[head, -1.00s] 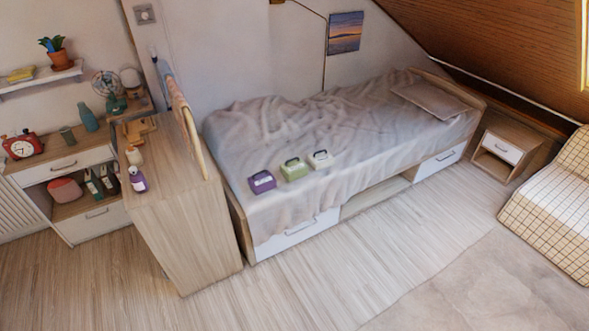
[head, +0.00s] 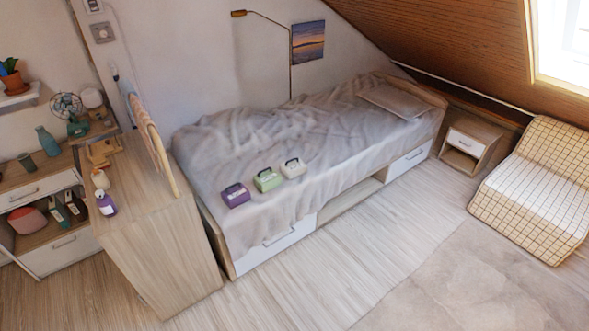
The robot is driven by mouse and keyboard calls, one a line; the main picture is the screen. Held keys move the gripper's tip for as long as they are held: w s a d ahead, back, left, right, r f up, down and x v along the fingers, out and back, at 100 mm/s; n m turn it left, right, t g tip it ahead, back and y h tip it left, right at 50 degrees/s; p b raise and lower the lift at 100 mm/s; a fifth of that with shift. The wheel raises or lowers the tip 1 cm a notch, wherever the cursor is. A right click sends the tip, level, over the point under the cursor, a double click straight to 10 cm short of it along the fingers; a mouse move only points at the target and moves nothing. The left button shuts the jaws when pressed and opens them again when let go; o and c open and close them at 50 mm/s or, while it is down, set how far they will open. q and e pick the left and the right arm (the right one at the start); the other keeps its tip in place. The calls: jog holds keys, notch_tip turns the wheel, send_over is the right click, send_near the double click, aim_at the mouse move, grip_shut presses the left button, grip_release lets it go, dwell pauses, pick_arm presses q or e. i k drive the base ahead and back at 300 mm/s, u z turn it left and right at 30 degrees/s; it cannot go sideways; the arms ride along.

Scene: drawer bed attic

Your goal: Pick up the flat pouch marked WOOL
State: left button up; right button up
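Three small flat pouches with dark handles lie in a row on the bed's near edge: a purple one (head: 235,195), a green one (head: 267,180) and a white one (head: 293,168). Their markings are too small to read, so I cannot tell which is marked WOOL. The bed (head: 290,140) has a rumpled grey cover. Neither of my grippers is in view.
A wooden cabinet (head: 160,240) stands at the bed's foot with a purple bottle (head: 105,203) on it. A nightstand (head: 470,140) and a checked lounge chair (head: 535,185) stand at right. The floor (head: 310,280) in front is clear.

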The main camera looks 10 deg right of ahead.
aim_at(268, 179)
jog(key=u, duration=0.15)
jog(key=i, duration=1.9)
jog(key=u, duration=0.2)
